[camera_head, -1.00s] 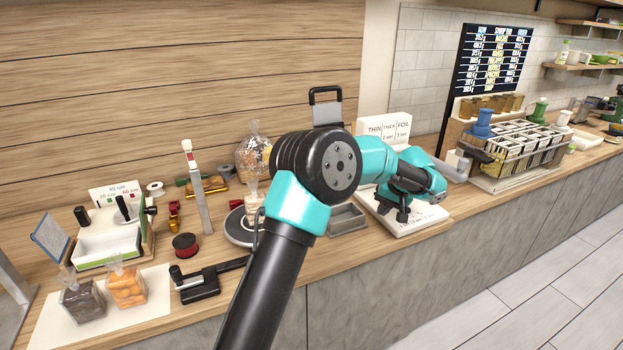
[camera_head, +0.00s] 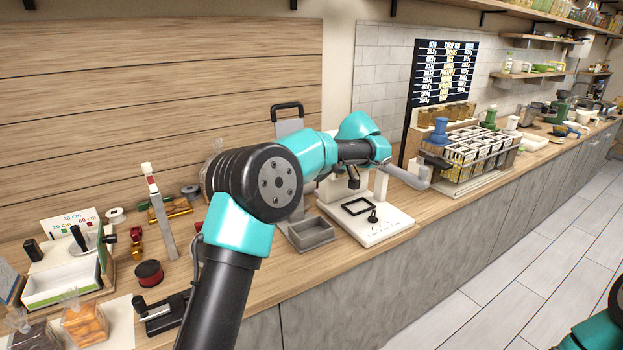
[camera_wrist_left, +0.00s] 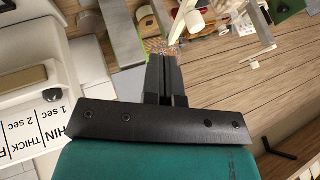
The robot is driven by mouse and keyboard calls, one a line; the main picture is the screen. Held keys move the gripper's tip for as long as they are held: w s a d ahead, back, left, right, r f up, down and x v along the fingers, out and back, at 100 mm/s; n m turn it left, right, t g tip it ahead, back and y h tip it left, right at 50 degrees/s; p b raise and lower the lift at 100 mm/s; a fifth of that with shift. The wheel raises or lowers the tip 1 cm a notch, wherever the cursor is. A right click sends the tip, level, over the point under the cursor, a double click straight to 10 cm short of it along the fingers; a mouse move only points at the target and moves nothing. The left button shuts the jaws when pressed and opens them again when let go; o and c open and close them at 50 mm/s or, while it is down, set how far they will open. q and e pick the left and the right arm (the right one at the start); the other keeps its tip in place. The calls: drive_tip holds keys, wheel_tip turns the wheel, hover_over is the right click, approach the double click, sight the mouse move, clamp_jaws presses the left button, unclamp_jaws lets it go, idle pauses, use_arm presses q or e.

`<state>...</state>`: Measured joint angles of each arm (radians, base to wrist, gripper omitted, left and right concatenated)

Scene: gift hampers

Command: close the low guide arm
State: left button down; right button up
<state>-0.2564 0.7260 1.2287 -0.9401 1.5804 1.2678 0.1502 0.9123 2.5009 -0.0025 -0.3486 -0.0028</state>
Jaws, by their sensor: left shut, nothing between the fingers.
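I cannot tell for sure which part is the low guide arm. A grey upright post with a red-marked top (camera_head: 159,212) stands at the left of the counter. A black rectangular frame (camera_head: 357,206) lies over a white base plate (camera_head: 382,228), with a small black knob beside it. My left arm crosses the middle of the head view and hides part of the counter. My right gripper is out of view.
A grey tray (camera_head: 311,234) sits left of the white base plate. A ribbon stand with a length card (camera_head: 83,218), a dark red spool (camera_head: 149,273) and a bag of orange pieces (camera_head: 85,325) are at the left. A wire rack (camera_head: 478,160) stands at the right.

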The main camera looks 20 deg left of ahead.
use_arm(q)
drive_tip(key=s+a+f, duration=0.2)
drive_tip(key=a+f, duration=0.4)
drive_tip(key=a, duration=0.2)
drive_tip(key=shift+s+a+f, duration=0.15)
drive_tip(key=shift+s+f, duration=0.2)
drive_tip(key=shift+f, duration=0.05)
